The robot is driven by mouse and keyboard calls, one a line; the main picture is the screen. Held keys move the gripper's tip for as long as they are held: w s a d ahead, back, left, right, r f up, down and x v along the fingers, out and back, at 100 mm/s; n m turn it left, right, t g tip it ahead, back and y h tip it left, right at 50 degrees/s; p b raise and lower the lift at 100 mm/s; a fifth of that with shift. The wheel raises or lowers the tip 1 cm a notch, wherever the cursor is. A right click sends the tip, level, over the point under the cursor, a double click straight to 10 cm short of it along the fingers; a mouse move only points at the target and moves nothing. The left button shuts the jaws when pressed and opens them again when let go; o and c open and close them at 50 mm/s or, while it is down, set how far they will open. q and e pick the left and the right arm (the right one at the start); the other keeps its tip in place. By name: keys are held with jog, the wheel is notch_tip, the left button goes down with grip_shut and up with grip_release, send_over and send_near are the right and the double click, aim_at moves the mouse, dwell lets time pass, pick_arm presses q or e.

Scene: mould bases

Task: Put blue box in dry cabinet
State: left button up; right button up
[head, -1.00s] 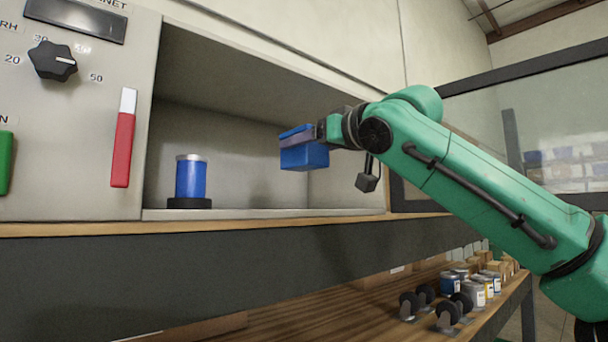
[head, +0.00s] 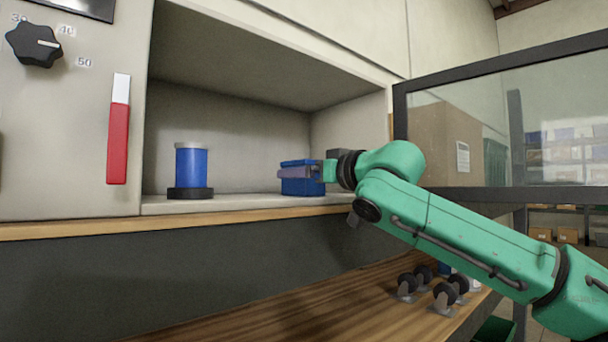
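The blue box (head: 303,187) is inside the open dry cabinet (head: 235,140), near the right side of its opening. Its bottom is at about the level of the cabinet floor; I cannot tell whether it touches. My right gripper (head: 296,172) comes in from the right, with its fingers at the upper part of the box, and is shut on it. The far side of the box is hidden. My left gripper is not in view.
A blue can with a dark base (head: 191,170) stands on the cabinet floor at left. The framed glass door (head: 480,193) stands open at right. Caster wheels (head: 441,290) lie on the wooden shelf below. The cabinet floor between can and box is clear.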

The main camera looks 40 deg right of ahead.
jog(key=shift+s+a+r, duration=0.15)
jog(key=shift+s+r, duration=0.05)
jog(key=shift+s, duration=0.15)
jog(key=shift+s+f, duration=0.1)
jog(key=shift+s, duration=0.1)
jog(key=s+b, duration=0.4)
jog(key=s, duration=0.6)
jog(key=shift+s+b, duration=0.35)
jog(key=shift+b, duration=0.05)
jog(key=shift+s, duration=0.35)
jog(key=shift+w, duration=0.1)
